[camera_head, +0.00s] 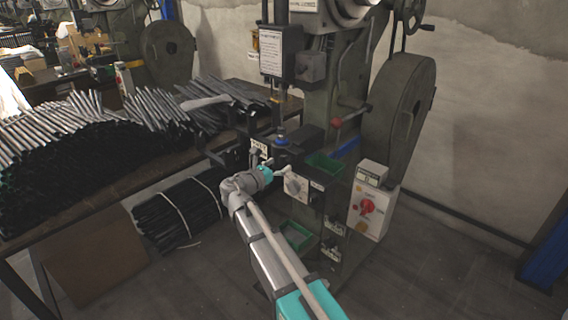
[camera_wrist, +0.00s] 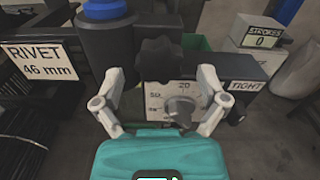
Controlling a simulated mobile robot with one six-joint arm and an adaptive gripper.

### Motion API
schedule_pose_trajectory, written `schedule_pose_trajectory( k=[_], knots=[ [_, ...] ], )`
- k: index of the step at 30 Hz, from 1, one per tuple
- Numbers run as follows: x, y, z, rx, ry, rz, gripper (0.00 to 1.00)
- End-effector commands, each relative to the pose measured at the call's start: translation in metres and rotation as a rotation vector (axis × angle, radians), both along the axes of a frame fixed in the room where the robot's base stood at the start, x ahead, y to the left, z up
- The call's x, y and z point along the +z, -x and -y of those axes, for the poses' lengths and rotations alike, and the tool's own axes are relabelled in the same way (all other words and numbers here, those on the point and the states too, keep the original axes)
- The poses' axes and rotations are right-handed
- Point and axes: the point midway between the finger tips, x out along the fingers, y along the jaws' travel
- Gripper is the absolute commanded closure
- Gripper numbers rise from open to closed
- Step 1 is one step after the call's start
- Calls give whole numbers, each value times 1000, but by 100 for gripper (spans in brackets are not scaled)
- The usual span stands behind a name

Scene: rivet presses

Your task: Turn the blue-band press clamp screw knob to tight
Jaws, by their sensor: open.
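The blue-band press (camera_head: 318,100) stands at the centre right of the head view. Its blue band (camera_wrist: 104,9) sits on a dark cylinder at the top left of the wrist view, and also shows in the head view (camera_head: 282,142). A black lobed knob (camera_wrist: 160,58) is in the middle of the wrist view. Below it is a white dial plate with a grey round knob (camera_wrist: 180,109). A TIGHT label (camera_wrist: 245,86) is to the right. My gripper (camera_wrist: 160,76) is open, its fingers on either side of the black knob with gaps. It also shows in the head view (camera_head: 277,168).
A RIVET 46 mm sign (camera_wrist: 37,62) is at left and a STROKES counter (camera_wrist: 264,34) at right. A white switch box with a red knob (camera_head: 367,208) is on the press's right. Rods (camera_head: 150,110) cover the bench at left. The floor in front is clear.

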Motion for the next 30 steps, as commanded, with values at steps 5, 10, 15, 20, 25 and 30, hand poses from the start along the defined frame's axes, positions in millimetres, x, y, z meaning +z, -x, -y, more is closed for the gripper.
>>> schedule_pose_trajectory(
  k=[5, 10, 15, 20, 25, 30],
  knots=[
    [0, -11, 8, 0, 0, 0, 8],
    [0, -14, 11, 0, 0, 0, 8],
    [0, -14, 12, 0, 0, 0, 8],
    [0, -14, 12, 0, 0, 0, 23],
    [0, -14, 12, 0, 0, 0, 54],
    [0, -14, 12, -1, 0, 0, 86]
  ],
)
